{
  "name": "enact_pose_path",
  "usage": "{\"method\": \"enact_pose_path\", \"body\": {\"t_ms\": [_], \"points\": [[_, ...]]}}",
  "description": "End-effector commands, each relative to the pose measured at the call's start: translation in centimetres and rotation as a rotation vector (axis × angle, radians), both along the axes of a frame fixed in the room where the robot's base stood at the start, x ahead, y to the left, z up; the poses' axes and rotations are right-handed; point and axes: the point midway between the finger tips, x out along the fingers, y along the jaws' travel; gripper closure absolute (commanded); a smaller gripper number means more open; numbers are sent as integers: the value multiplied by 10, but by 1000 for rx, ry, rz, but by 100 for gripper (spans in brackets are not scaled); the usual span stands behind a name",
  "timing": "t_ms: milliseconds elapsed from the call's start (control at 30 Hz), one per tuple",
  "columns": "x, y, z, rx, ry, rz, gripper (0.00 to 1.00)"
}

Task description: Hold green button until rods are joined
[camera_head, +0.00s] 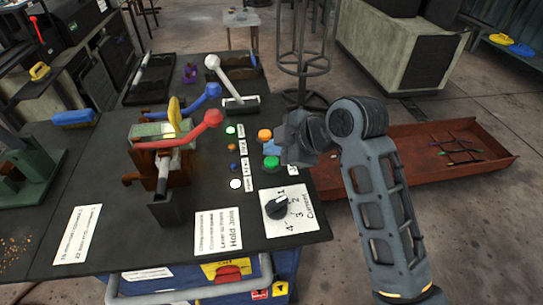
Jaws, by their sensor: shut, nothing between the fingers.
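The green button (270,163) is a round cap near the right edge of the dark worktable, below an orange button (265,135). The joining machine (178,174) stands left of the buttons, with a red lever (195,132), a blue lever (190,105) and a yellow part. A short grey rod piece (163,178) shows in it. The rod ends and any joint are hidden behind the machine and red lever.
A white lever (228,78) stands at the back. Small indicator lights, one lit green (231,129), run beside labels. A Current dial (278,206) sits in front of the button. A rusty tray (440,150) lies on the floor at right.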

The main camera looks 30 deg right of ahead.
Motion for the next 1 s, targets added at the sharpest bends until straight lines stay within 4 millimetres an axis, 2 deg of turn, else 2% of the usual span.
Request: {"method": "enact_pose_path", "body": {"t_ms": [267, 800, 1000], "points": [[0, 0, 4, 0, -1, -1, 100], [0, 0, 50, 0, 0, 0, 100], [0, 0, 50, 0, 0, 0, 100]]}}
